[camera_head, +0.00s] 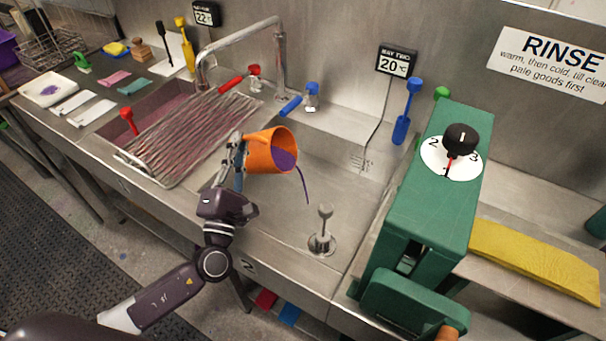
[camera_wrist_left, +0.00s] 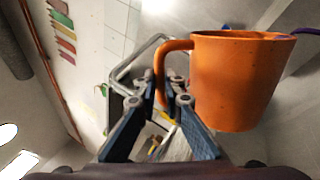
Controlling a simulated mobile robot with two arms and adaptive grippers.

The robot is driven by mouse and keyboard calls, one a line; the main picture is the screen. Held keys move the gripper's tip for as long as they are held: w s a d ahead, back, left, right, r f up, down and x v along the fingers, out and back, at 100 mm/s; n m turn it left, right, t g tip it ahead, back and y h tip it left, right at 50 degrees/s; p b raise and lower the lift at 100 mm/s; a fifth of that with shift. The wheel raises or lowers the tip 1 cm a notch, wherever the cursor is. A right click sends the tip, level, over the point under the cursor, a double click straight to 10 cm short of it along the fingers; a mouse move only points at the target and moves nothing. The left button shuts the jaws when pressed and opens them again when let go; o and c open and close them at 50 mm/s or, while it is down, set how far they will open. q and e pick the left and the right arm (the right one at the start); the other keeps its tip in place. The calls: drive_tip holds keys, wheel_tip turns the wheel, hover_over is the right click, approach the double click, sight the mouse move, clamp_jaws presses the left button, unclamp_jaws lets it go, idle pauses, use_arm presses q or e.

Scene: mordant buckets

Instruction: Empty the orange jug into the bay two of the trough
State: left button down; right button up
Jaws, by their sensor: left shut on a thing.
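The orange jug (camera_head: 262,152) is tilted to the right over a bare steel basin (camera_head: 335,190) below the "BAY TWO 20°C" display (camera_head: 397,61). Purple liquid shows at its mouth, and a thin purple stream falls from the lip toward the basin. My left gripper (camera_head: 238,150) is shut on the jug's handle, on the jug's left side. The left wrist view shows the fingers (camera_wrist_left: 170,90) closed around the handle of the jug (camera_wrist_left: 240,80), with purple at its far lip. My right gripper is not in view.
A wire rack (camera_head: 195,135) covers much of the left bay. A faucet (camera_head: 240,45) stands behind. An upright grey plug or standpipe (camera_head: 322,228) stands in the basin. A green machine with a dial (camera_head: 430,190) blocks the right side.

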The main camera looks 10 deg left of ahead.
use_arm(q)
drive_tip(key=shift+s+d+r+m+t+h+p, duration=0.1)
drive_tip(key=shift+d+r+m+t+h+p, duration=0.25)
drive_tip(key=shift+d+r+m+p, duration=0.55)
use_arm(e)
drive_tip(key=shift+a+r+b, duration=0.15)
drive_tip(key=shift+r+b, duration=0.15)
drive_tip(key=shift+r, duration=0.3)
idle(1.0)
use_arm(q)
drive_tip(key=shift+s+d+r+m+h+p, duration=0.15)
drive_tip(key=shift+d+r+m+h+p, duration=0.25)
drive_tip(key=shift+d+m, duration=0.3)
drive_tip(key=shift+s+d+r+m+h+p, duration=0.1)
drive_tip(key=shift+d+r+m+h+p, duration=0.05)
drive_tip(key=shift+d+m+h+p, duration=0.55)
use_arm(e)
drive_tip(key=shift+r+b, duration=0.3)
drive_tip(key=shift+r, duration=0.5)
use_arm(q)
drive_tip(key=shift+s+d+r+m+h+p, duration=0.1)
drive_tip(key=shift+d+r+m+h+p, duration=0.3)
drive_tip(key=shift+m, duration=0.3)
drive_tip(key=shift+d+r+m+h+p, duration=0.15)
drive_tip(key=shift+d+m+p, duration=0.25)
drive_tip(key=shift+m, duration=0.3)
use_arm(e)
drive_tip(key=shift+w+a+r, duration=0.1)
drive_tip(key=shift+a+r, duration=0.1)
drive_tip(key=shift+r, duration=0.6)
